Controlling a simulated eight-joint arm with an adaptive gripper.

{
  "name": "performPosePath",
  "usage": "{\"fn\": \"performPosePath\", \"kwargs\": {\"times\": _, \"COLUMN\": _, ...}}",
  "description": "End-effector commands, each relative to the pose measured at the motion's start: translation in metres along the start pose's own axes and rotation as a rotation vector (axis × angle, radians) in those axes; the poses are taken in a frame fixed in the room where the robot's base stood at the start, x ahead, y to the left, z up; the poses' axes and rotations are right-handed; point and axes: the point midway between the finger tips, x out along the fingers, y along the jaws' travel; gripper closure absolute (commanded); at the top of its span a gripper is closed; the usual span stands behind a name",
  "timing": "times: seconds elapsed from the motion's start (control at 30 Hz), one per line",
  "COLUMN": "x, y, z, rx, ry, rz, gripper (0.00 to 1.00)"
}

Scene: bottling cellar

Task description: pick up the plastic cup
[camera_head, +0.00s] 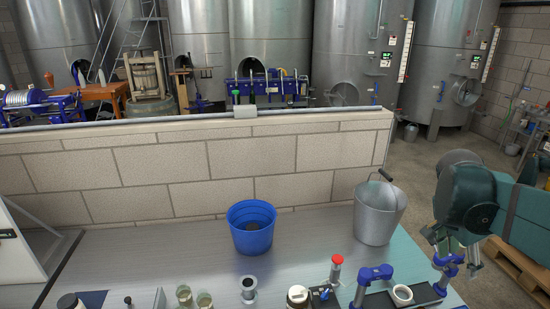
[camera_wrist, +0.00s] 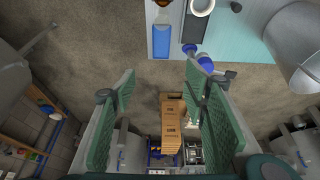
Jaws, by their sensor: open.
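A blue, cup-shaped plastic container (camera_head: 252,236) stands upright on the metal worktop near the block wall, with something brown at its bottom. A smaller white cup-like piece (camera_head: 402,294) sits on a dark tray at the front right; it also shows at the top of the wrist view (camera_wrist: 201,6). I cannot tell for certain which one is the plastic cup. My gripper (camera_head: 455,243) is at the right edge of the worktop, far right of the blue container. In the wrist view my gripper (camera_wrist: 160,72) is open and empty, its green pads wide apart over the floor.
A grey metal bucket (camera_head: 378,218) stands between my gripper and the blue container. A blue clamp-like device (camera_head: 372,274), a red-topped piece (camera_head: 337,268), a white-lidded jar (camera_head: 297,297) and glass jars (camera_head: 184,296) line the front.

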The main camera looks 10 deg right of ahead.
Motion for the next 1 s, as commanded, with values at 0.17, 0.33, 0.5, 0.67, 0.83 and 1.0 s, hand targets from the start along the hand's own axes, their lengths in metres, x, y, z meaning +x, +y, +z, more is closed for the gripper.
{"fn": "performPosePath", "kwargs": {"times": 0.17, "x": 0.039, "y": 0.0, "z": 0.016, "rx": -0.001, "ry": 0.0, "rz": 0.0, "gripper": 0.56}}
{"fn": "performPosePath", "kwargs": {"times": 0.33, "x": 0.079, "y": -0.001, "z": 0.033, "rx": -0.001, "ry": 0.0, "rz": 0.0, "gripper": 0.56}}
{"fn": "performPosePath", "kwargs": {"times": 0.5, "x": 0.116, "y": 0.0, "z": 0.048, "rx": -0.001, "ry": 0.0, "rz": 0.0, "gripper": 0.56}}
{"fn": "performPosePath", "kwargs": {"times": 0.67, "x": 0.146, "y": -0.001, "z": 0.061, "rx": -0.001, "ry": 0.0, "rz": -0.001, "gripper": 0.56}}
{"fn": "performPosePath", "kwargs": {"times": 0.83, "x": 0.172, "y": 0.0, "z": 0.071, "rx": -0.001, "ry": 0.0, "rz": -0.001, "gripper": 0.56}}
{"fn": "performPosePath", "kwargs": {"times": 1.0, "x": 0.187, "y": -0.001, "z": 0.077, "rx": -0.001, "ry": 0.0, "rz": -0.001, "gripper": 0.56}}
